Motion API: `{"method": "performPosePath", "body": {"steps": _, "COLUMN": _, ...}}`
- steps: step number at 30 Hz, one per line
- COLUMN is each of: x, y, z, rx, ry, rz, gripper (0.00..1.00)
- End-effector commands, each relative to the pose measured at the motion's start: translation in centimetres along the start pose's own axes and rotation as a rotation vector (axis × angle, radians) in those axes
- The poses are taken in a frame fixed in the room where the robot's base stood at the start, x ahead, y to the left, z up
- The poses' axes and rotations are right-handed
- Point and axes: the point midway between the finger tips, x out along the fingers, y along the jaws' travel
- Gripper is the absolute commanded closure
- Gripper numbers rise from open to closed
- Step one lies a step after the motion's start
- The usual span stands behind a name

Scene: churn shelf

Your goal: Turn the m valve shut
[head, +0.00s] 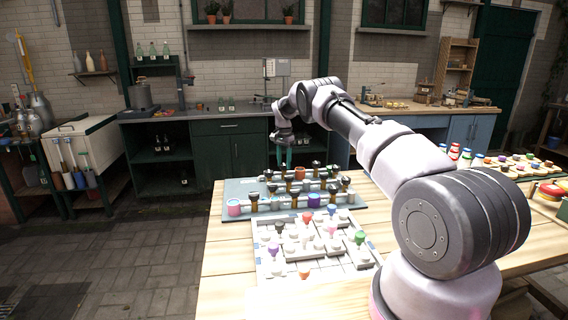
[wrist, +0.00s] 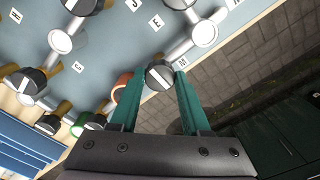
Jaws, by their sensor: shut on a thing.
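The m valve has a dark round knob (wrist: 160,76) with a pale stripe across its top. It sits beside the white label marked M (wrist: 155,61) on the blue-grey board (wrist: 120,42). My gripper (wrist: 154,80) has green fingers, one on each side of this knob, and is shut on it. In the head view my gripper (head: 284,157) reaches down at the far edge of the valve board (head: 232,187). The m valve cannot be made out clearly there.
Other dark-knobbed valves stand close by on grey pipes, one with its knob (wrist: 32,84) at left. An orange-red part (wrist: 123,80) is just left of my fingers.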

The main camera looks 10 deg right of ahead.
Motion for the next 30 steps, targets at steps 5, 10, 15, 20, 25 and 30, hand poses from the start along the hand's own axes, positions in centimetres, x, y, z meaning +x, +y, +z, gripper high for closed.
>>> {"method": "performPosePath", "body": {"steps": 5, "x": 0.1, "y": 0.0, "z": 0.0, "rx": 0.0, "ry": -0.001, "rz": 0.001, "gripper": 1.0}}
{"method": "performPosePath", "body": {"steps": 10, "x": 0.1, "y": 0.0, "z": 0.0, "rx": 0.0, "ry": -0.001, "rz": 0.001, "gripper": 0.23}}
{"method": "performPosePath", "body": {"steps": 15, "x": 0.0, "y": 0.0, "z": 0.0, "rx": -0.001, "ry": -0.001, "rz": 0.0, "gripper": 0.23}}
{"method": "performPosePath", "body": {"steps": 20, "x": -0.7, "y": 0.0, "z": 0.0, "rx": -0.001, "ry": 0.0, "rz": -0.001, "gripper": 0.23}}
{"method": "performPosePath", "body": {"steps": 25, "x": -3.5, "y": -0.1, "z": 0.0, "rx": -0.001, "ry": 0.003, "rz": -0.002, "gripper": 0.23}}
{"method": "performPosePath", "body": {"steps": 30, "x": -7.0, "y": -0.1, "z": 0.0, "rx": -0.001, "ry": 0.001, "rz": -0.002, "gripper": 0.23}}
